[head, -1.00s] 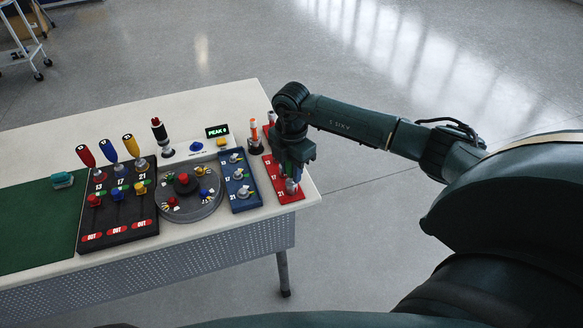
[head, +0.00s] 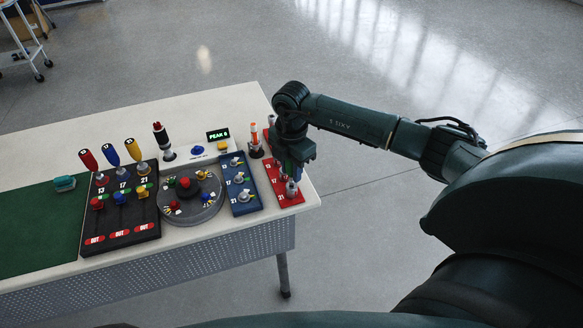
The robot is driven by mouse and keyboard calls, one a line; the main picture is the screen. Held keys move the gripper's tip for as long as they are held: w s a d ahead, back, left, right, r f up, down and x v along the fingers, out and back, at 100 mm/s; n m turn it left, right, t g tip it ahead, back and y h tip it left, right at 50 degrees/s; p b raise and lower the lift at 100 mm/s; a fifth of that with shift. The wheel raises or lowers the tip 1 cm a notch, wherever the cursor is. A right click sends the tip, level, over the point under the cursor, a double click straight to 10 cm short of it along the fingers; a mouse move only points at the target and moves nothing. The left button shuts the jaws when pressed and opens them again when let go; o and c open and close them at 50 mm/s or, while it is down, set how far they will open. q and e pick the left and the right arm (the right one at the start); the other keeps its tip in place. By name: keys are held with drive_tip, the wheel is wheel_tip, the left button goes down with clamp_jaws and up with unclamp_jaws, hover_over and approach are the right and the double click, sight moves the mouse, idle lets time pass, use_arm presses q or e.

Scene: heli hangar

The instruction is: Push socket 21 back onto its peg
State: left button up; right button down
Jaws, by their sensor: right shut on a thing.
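My right gripper (head: 290,172) points down over the red board (head: 270,174) at the right end of the table. It is shut on a silver socket (head: 291,188), which I take to be socket 21, beside the board's front "21" label. The socket is upright, low over the board. The peg under it is hidden, so I cannot tell whether the socket is seated. My left gripper is not in view.
A blue board (head: 241,207) with several silver sockets lies just left of the red board. A round grey dial (head: 189,218), a black board with coloured handles (head: 93,244) and a green mat (head: 38,235) lie further left. An orange-tipped tool (head: 254,135) stands behind the gripper.

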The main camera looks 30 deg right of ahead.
drive_tip(key=shift+r, duration=0.15)
drive_tip(key=shift+r+p, duration=1.9)
drive_tip(key=shift+r, duration=0.4)
